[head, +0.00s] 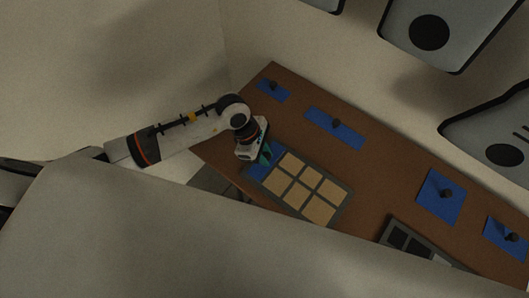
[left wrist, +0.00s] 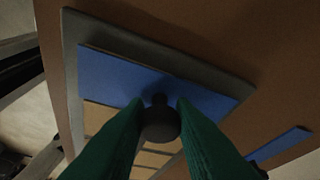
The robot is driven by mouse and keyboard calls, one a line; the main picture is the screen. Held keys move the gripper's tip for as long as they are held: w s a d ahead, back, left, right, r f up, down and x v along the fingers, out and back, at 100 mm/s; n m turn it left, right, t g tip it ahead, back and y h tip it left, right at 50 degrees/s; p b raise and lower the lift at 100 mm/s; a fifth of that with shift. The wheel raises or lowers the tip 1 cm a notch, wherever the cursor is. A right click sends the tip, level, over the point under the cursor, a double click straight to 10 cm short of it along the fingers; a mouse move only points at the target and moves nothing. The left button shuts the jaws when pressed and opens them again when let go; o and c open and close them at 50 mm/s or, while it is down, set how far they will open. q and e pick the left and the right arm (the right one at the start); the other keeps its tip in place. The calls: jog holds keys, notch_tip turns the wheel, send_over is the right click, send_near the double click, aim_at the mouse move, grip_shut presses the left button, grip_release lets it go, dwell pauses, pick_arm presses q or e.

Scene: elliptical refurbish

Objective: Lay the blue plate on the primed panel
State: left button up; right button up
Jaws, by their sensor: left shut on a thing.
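The blue plate (left wrist: 120,70) with a dark round knob (left wrist: 161,124) fills the middle of the left wrist view. My left gripper (head: 265,155) is shut on that knob, its green fingers on either side. The plate also shows in the head view (head: 256,170), partly hidden by the gripper. It lies over, or just above, the left end of a grey-framed panel (head: 347,204) with tan squares; whether it touches the panel is unclear. The panel's grey border (left wrist: 72,45) shows around the plate in the left wrist view. My right gripper is not in view.
The brown table (head: 385,165) carries other knobbed blue plates, at the far end (head: 266,90), behind the panel (head: 348,137), and to the right (head: 434,203) (head: 500,231). A second panel (head: 393,222) with dark and grey squares is at the front right, partly hidden.

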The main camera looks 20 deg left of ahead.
pick_arm(q)
jog(key=shift+f, duration=0.15)
jog(key=o, duration=0.8)
jog(key=shift+o, duration=0.2)
jog(key=b+v, duration=0.2)
jog(key=v, duration=1)
